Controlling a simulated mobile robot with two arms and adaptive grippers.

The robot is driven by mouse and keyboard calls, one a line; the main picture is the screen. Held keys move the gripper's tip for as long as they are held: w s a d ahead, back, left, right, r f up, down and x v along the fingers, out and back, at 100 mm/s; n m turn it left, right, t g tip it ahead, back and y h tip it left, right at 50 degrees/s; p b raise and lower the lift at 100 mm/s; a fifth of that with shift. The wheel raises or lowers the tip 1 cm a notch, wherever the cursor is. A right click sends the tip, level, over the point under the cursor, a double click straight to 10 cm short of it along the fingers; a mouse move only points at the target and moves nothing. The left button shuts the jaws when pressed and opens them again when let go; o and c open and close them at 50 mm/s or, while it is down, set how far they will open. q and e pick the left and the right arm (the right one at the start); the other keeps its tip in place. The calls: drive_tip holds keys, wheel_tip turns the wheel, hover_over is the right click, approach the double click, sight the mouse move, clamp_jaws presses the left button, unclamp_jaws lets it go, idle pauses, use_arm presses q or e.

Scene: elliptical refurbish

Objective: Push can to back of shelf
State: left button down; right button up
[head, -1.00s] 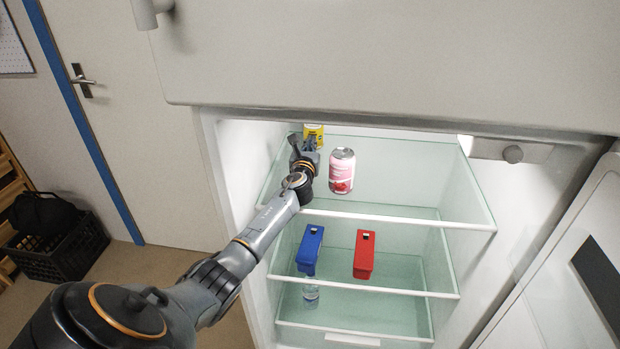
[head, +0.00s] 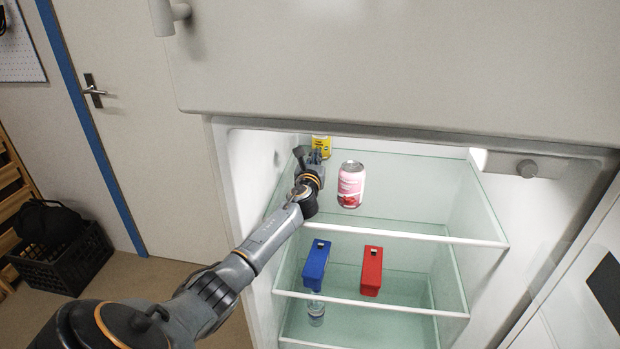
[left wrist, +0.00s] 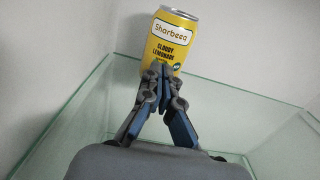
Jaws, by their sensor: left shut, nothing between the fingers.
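A yellow lemonade can (head: 321,144) stands on the top glass shelf (head: 415,205) of the open fridge, at the back left. It also shows in the left wrist view (left wrist: 172,36), right ahead of the fingertips. A pink and white can (head: 351,184) stands on the same shelf, to the right of my gripper. My left gripper (head: 314,158) reaches into the top shelf space and is shut and empty. Its closed fingertips (left wrist: 162,72) are at the lower front of the yellow can, touching it or very close. My right gripper is not in view.
A blue box (head: 316,265) and a red box (head: 372,270) are on the shelf below, and a clear bottle (head: 316,313) shows lower down. The fridge's left wall (head: 255,170) is close to my arm. The top shelf's right side is clear.

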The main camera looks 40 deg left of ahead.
use_arm(q)
drive_tip(key=v, duration=0.9)
drive_tip(key=shift+s+d, duration=0.2)
drive_tip(key=shift+s, duration=0.15)
